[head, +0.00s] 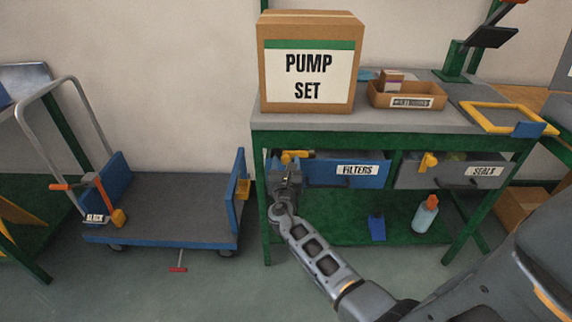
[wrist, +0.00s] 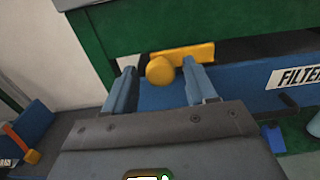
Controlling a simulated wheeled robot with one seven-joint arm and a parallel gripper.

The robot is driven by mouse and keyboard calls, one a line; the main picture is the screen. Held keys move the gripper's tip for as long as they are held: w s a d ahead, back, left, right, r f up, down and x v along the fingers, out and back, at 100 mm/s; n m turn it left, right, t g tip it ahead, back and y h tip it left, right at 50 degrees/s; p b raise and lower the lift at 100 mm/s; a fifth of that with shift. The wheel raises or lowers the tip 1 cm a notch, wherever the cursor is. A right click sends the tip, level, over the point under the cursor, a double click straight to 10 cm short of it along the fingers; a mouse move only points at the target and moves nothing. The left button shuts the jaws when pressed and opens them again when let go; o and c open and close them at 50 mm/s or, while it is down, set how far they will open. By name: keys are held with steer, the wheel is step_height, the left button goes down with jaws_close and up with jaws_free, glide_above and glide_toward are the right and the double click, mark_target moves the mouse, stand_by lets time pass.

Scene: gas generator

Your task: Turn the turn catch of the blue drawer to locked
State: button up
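The blue drawer (head: 345,174), labelled FILTERS, sits under the bench top on the left. It also shows in the wrist view (wrist: 235,88). Its yellow turn catch (head: 296,156) is at the drawer's upper left. In the wrist view the catch (wrist: 190,55) has a round knob and a bar lying roughly level, pointing right across the drawer's top edge. My gripper (wrist: 157,82) is open, with one finger on each side of the round knob and a gap to it. In the head view my gripper (head: 286,178) is in front of the drawer's left end.
A grey drawer (head: 450,174) labelled SEALS with its own yellow catch (head: 428,162) is to the right. A green bench leg (head: 262,210) stands close left of my gripper. A blue cart (head: 160,205) stands left. A spray bottle (head: 425,214) stands on the lower shelf.

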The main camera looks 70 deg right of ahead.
jaws_close()
stand_by(0.3)
steer(key=shift+b, duration=0.3)
steer(key=m+b, duration=0.1)
steer(key=m, duration=0.1)
steer(key=m+b, duration=0.1)
steer(key=b, duration=0.1)
steer(key=shift+f+m, duration=0.2)
steer(key=shift+m, duration=0.2)
steer(key=shift+s+f+m+b, duration=0.1)
steer(key=shift+m+b, duration=2.8)
steer(key=shift+m, duration=0.55)
steer(key=shift+s+m+b, duration=0.1)
steer(key=shift+m+b, duration=2.75)
steer(key=shift+m, duration=0.9)
steer(key=shift+o, duration=0.5)
jaws_free()
